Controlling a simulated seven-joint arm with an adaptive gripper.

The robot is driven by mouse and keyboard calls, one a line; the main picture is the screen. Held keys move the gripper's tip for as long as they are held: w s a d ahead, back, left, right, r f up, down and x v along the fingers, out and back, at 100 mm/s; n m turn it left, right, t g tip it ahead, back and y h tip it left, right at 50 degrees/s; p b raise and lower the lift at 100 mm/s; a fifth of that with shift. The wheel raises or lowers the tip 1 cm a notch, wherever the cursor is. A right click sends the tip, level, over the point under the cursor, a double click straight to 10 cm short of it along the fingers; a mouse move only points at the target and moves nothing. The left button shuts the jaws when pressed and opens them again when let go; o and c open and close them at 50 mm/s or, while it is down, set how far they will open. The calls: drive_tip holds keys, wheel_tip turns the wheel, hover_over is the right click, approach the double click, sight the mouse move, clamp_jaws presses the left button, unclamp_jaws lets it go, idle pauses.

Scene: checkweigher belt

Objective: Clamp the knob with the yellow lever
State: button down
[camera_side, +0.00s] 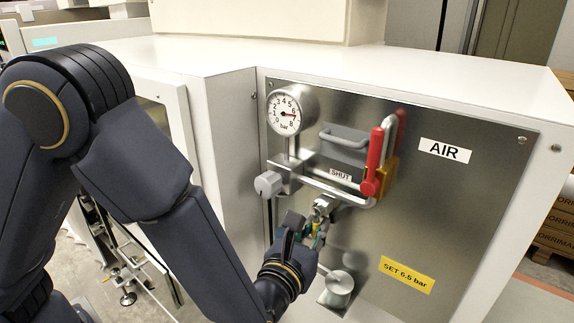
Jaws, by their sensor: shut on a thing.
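My gripper (318,226) is at the end of my arm, low in front of the steel panel. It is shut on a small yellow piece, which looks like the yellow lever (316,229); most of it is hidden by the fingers. A metal fitting (323,205) sits just above the fingertips, under the pipework. Two grey round parts could be the knob: one (268,184) at the left end of the pipe, and a larger one (339,283) below and right of my gripper. I cannot tell which is clamped by the lever.
A red handle (374,165) with an orange-yellow block (389,176) stands upright on the pipe at right. A gauge (292,110), a grey handle (343,142) and a SHUT label (340,175) are above. The panel (455,215) is bare at right, except for labels.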

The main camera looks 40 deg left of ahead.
drive_tip(key=c, duration=1.2)
unclamp_jaws()
drive_tip(key=shift+s, duration=0.1)
drive_tip(key=v, duration=1.2)
